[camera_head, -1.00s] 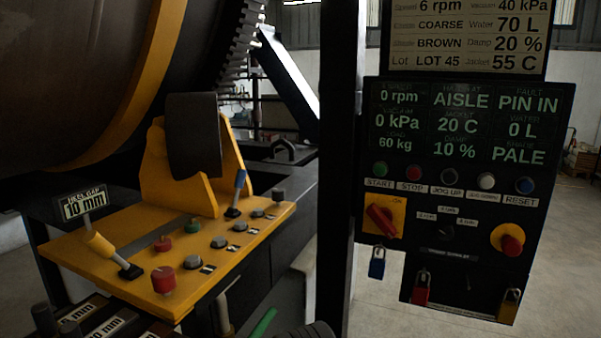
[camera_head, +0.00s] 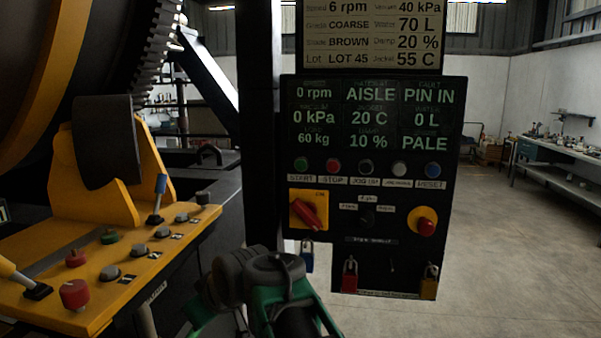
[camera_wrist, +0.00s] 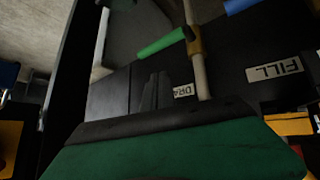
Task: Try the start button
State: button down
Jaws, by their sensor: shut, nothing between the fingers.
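The green start button (camera_head: 301,164) is at the left end of the button row on the black control panel (camera_head: 440,185), above a START label. A red stop button (camera_head: 333,165) is beside it. The panel display (camera_head: 375,118) reads 0 rpm, AISLE and PIN IN under FAULT. My green and black arm shows at the bottom of the head view, below the panel; the fingertips cannot be made out there. In the wrist view my gripper (camera_wrist: 155,90) has its dark fingers together and empty, apart from the start button, which is out of that view.
A red rotary switch (camera_head: 308,211), an emergency stop (camera_head: 422,222) and blue, red and yellow padlocks are lower on the panel. A yellow console (camera_head: 60,265) with levers stands left. In the wrist view are a green handle (camera_wrist: 162,43) and a FILL label (camera_wrist: 274,70).

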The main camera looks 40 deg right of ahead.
aim_at(302, 170)
jog(key=w+d+r+n+t+h+b, duration=0.1)
jog(key=w+d+r+t, duration=0.1)
jog(key=d+r, duration=0.45)
jog(key=w+d+r+n+t+b, duration=0.1)
jog(key=w+d+r+t, duration=0.15)
jog(key=d+r, duration=0.4)
jog(key=s+d+r+n+t+h+b, duration=0.1)
jog(key=s+d+r+n+t, duration=0.2)
jog(key=d+r, duration=0.6)
jog(key=s+d+n, duration=0.1)
jog(key=s+d, duration=0.1)
jog(key=shift+s+r+t, duration=0.3)
jog(key=shift+t, duration=0.05)
jog(key=shift+a, duration=0.1)
jog(key=w+d+p, duration=0.1)
jog(key=d, duration=0.1)
jog(key=w+d+p, duration=0.3)
jog(key=d+p, duration=0.1)
jog(key=shift+w+r, duration=0.1)
jog(key=shift+w, duration=0.25)
jog(key=shift+w+d+p, duration=0.4)
jog(key=shift+d, duration=0.15)
